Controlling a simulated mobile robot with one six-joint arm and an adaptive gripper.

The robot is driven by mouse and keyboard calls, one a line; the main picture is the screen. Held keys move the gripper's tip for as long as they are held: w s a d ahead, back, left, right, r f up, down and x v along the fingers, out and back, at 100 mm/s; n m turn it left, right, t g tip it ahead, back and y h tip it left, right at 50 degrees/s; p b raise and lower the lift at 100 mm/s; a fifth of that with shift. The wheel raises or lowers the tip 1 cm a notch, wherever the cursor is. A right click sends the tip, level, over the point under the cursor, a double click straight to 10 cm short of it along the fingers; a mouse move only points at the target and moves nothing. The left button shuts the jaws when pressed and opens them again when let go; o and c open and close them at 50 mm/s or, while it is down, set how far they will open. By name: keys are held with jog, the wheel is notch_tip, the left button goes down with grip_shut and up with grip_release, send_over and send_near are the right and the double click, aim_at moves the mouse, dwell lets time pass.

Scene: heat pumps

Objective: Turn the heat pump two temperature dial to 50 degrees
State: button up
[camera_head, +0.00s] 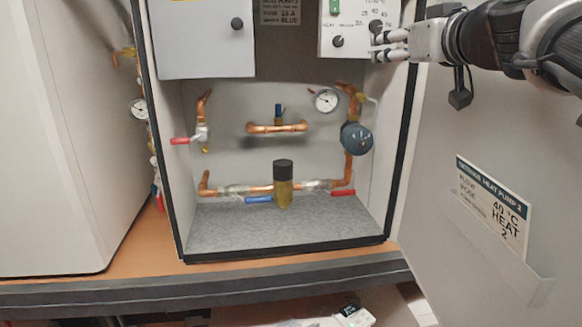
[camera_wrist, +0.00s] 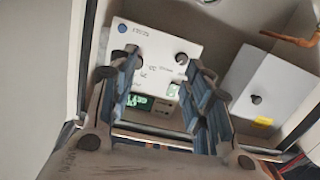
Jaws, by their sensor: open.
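The heat pump's white control panel (camera_head: 350,45) is at the upper right of the open cabinet in the head view. Its temperature dial (camera_head: 375,27) is a dark round knob with numbers around it; its pointer setting is too small to read. My gripper (camera_head: 378,47) comes in from the right, its fingers in front of the panel just below the dial; contact cannot be told. In the wrist view the panel (camera_wrist: 160,45) appears upside down, and my open gripper (camera_wrist: 160,75) frames it with nothing held. The left finger seems to hide the dial there.
A second knob (camera_head: 338,41) sits left of the dial; a blue round part (camera_wrist: 121,28) shows at the panel's corner. A grey box (camera_head: 205,40) is at the left. The open door (camera_head: 470,130) with a label card stands at right.

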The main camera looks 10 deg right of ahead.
jog(key=s+a+f+g+b, duration=0.2)
jog(key=s+a+f, duration=0.1)
jog(key=f, duration=0.6)
jog(key=s+a+f+g+y+b, duration=0.1)
jog(key=s+a+f+g, duration=0.1)
jog(key=a+f, duration=0.4)
notch_tip(320, 180, down, 4)
jog(key=shift+s+r+b, duration=0.1)
jog(key=shift+s+b, duration=0.25)
jog(key=shift+s, duration=0.55)
jog(key=s+f+g+b, duration=0.2)
jog(key=s+f, duration=0.6)
jog(key=f, duration=0.3)
jog(key=s+a+f+m+g+h+b, duration=0.1)
jog(key=s+f+g+b, duration=0.1)
jog(key=s+f, duration=0.6)
jog(key=s+a+f+m+g+h+b, duration=0.1)
jog(key=s+f+g, duration=0.3)
jog(key=s+f, duration=0.4)
notch_tip(320, 180, down, 7)
jog(key=shift+s+a+f+b, duration=0.1)
jog(key=shift+s+a+b, duration=0.05)
jog(key=shift+b, duration=0.75)
